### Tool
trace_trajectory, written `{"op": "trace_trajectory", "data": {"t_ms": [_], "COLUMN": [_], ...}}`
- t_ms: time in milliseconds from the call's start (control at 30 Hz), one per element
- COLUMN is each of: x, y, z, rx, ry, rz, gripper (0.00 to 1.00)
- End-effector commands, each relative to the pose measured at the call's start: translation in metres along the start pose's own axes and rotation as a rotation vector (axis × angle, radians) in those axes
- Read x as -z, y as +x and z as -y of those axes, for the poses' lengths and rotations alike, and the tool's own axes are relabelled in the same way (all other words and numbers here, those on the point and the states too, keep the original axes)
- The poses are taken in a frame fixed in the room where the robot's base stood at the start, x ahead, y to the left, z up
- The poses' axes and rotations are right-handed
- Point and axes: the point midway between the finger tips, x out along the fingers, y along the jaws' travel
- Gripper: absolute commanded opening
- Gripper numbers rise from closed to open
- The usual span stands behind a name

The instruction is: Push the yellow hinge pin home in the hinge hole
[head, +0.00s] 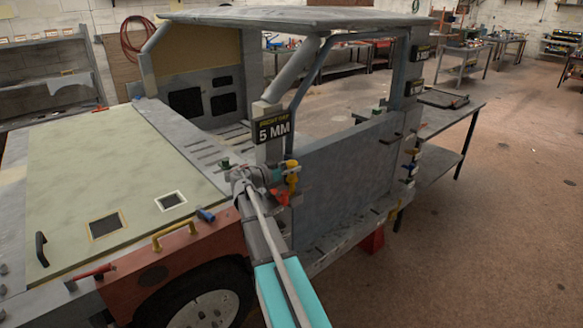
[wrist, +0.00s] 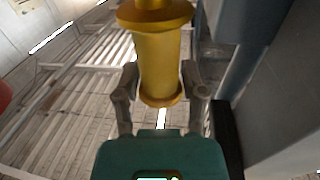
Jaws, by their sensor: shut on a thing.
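The yellow hinge pin (head: 292,168) stands roughly upright at the front edge of the grey-blue door (head: 350,165), below the "5 MM" sign. My gripper (head: 284,174) is shut on it. In the wrist view the pin (wrist: 158,55) sits between the two fingers of my gripper (wrist: 160,85), with its wide flanged end at the top of the picture and a rounded rim at the lower end. An orange-red part (head: 280,197) shows just below the pin in the head view. The hinge hole cannot be made out in either view, so I cannot tell whether the pin is in it.
The "5 MM" sign (head: 272,130) hangs on the pillar close above my gripper. The door panel also stands close at the right in the wrist view (wrist: 285,95). A green knob (head: 225,164) is left of my wrist. The hood (head: 95,175) spreads at left. Open floor lies right.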

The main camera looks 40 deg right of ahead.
Motion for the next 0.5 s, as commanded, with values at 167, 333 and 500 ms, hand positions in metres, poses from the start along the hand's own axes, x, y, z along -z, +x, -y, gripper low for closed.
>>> {"op": "trace_trajectory", "data": {"t_ms": [167, 333, 500], "x": [-0.0032, -0.0025, -0.0025], "y": [0.0000, 0.0000, 0.0000], "z": [0.0000, -0.0001, 0.0000], "rx": [0.000, 0.000, 0.000], "ry": [0.000, 0.000, 0.000], "rz": [-0.001, 0.000, 0.000], "gripper": [0.56, 0.87, 0.94]}}
